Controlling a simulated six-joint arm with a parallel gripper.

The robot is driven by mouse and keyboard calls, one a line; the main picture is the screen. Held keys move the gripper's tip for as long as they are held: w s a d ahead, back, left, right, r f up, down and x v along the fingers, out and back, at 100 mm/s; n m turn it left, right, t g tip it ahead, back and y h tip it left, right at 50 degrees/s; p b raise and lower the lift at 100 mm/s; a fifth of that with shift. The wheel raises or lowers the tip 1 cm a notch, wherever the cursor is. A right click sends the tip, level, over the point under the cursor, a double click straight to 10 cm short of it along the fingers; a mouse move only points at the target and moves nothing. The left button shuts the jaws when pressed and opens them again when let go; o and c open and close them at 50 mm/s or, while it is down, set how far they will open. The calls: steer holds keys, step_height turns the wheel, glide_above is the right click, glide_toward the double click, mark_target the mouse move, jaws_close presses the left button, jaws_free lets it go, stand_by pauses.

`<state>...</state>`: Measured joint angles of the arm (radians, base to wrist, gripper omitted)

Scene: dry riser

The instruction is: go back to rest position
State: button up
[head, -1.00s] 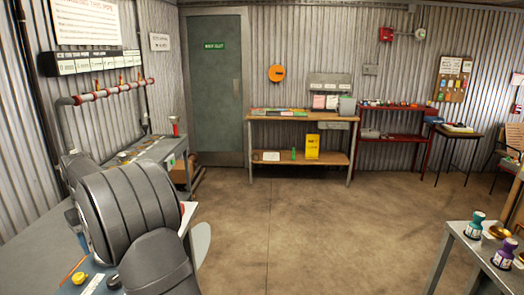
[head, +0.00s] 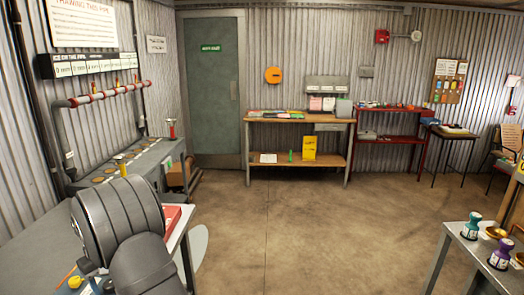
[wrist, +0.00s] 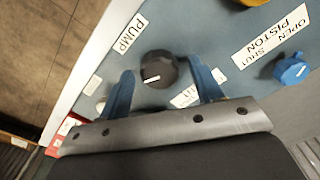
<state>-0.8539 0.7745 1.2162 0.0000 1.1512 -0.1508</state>
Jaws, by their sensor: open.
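My gripper (wrist: 164,90) shows in the wrist view with its two blue fingers spread apart, open and empty. A black round knob (wrist: 160,69) on the blue-grey panel (wrist: 215,50) shows between and beyond the fingertips, beside the PUMP label (wrist: 131,33). I cannot tell whether the fingers touch the knob. In the head view my grey arm fills the lower left and hides the gripper.
A blue knob (wrist: 292,69) sits by the OPEN PISTON SHUT label (wrist: 271,37). In the head view a bench (head: 150,160) stands along the left wall, and a side table (head: 462,238) with bottles stands at right. The middle floor (head: 310,225) is clear.

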step_height(320, 180, up, 18)
steer(key=f, duration=0.1)
step_height(320, 180, down, 17)
steer(key=shift+f, duration=0.1)
steer(key=shift+n, duration=1.2)
step_height(320, 180, up, 17)
steer(key=w+d+r+m, duration=0.1)
steer(key=w+d+m, duration=0.1)
steer(key=d, duration=0.8)
steer(key=w+d+r+m, duration=0.1)
steer(key=w+d, duration=0.3)
steer(key=d, duration=0.5)
steer(key=shift+d+r+m, duration=0.2)
steer(key=shift+d+m, duration=0.15)
steer(key=shift+m, duration=0.45)
steer(key=shift+w, duration=0.1)
